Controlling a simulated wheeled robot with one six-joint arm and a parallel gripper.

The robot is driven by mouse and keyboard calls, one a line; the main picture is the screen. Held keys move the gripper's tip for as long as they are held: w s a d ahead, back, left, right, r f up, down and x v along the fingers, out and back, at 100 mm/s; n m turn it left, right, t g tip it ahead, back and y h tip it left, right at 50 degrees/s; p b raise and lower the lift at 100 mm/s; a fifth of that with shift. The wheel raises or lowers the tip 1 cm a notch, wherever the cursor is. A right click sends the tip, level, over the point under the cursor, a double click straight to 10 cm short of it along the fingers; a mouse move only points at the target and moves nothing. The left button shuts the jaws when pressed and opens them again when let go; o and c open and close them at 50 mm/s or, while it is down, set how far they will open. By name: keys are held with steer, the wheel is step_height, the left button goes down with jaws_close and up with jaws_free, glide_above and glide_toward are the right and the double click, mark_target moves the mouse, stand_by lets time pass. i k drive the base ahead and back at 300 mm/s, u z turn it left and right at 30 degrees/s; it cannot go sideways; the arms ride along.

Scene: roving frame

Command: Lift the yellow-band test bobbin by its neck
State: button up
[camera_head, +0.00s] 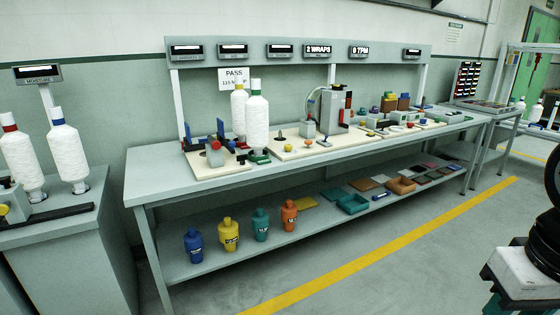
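The yellow-band bobbin (239,112) stands upright on the long bench, a cream-white cone with a yellow band at its narrow top. The green-band bobbin (257,122) stands upright just in front and to the right, hiding part of its right side. Their lower ends are near a cream base board (207,170) with dark blue and red fittings. Dark and white parts of my own arm show at the right picture edge, well away from the bobbins. My gripper's fingers cannot be made out.
A red-band bobbin (17,152) and a blue-band bobbin (67,150) stand on the left cabinet. Several instruments crowd the long bench (160,178). Coloured weights, including a blue one (194,247), and trays sit on its lower shelf. The floor beyond the yellow line (335,262) is clear.

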mark_target(239, 97)
steer(key=u, duration=0.35)
steer(key=i, duration=2.1)
steer(key=u, duration=0.4)
